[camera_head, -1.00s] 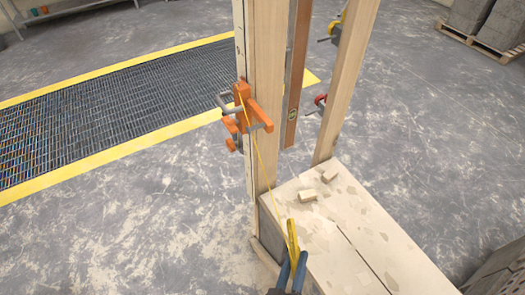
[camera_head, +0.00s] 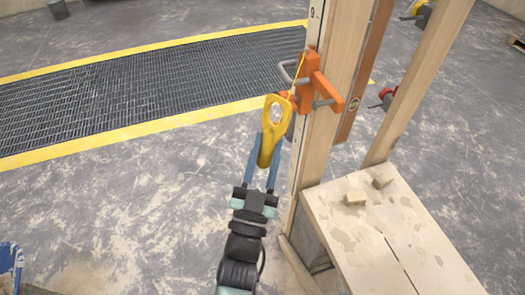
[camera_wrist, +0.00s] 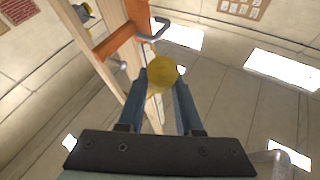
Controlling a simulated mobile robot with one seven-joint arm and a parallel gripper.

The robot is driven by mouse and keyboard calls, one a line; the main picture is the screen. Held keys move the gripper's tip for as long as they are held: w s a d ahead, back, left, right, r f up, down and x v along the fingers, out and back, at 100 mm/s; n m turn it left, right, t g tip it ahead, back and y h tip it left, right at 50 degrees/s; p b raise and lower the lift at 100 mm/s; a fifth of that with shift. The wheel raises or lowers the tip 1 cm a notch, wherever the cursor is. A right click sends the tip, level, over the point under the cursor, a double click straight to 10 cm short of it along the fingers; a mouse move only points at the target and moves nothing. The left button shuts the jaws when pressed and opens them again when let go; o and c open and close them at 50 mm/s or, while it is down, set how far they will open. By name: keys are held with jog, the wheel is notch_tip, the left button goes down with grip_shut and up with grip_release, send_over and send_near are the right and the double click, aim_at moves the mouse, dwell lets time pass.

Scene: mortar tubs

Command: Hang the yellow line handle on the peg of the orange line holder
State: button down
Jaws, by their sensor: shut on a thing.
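The yellow line handle (camera_head: 276,118) is a flat piece with an oval hole at its upper end. My gripper (camera_head: 265,160) is shut on its lower part, with a blue finger on either side. The handle stands roughly upright, just left of the orange line holder (camera_head: 310,80). The holder is fixed to a wooden post and has a grey peg (camera_head: 325,103) and a grey bent bar. A short yellow line runs from the handle up to the holder. In the wrist view the handle (camera_wrist: 162,75) is between the fingers, and the holder (camera_wrist: 115,42) is up and left.
The wooden post (camera_head: 335,100) stands right beside the holder. A second post and a hanging level are further right. A pale bench top (camera_head: 390,235) with small wood blocks is at lower right. The floor to the left is open, with a yellow-edged grate (camera_head: 140,95).

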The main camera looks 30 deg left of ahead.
jog(key=w+d+f+b, duration=0.2)
jog(key=w+d+b, duration=0.1)
jog(key=w+d, duration=0.2)
jog(key=shift+w+d, duration=0.4)
jog(key=shift+w, duration=0.85)
jog(key=shift+r, duration=0.1)
dwell(0.6)
grip_release()
dwell(0.4)
dwell(0.6)
dwell(0.3)
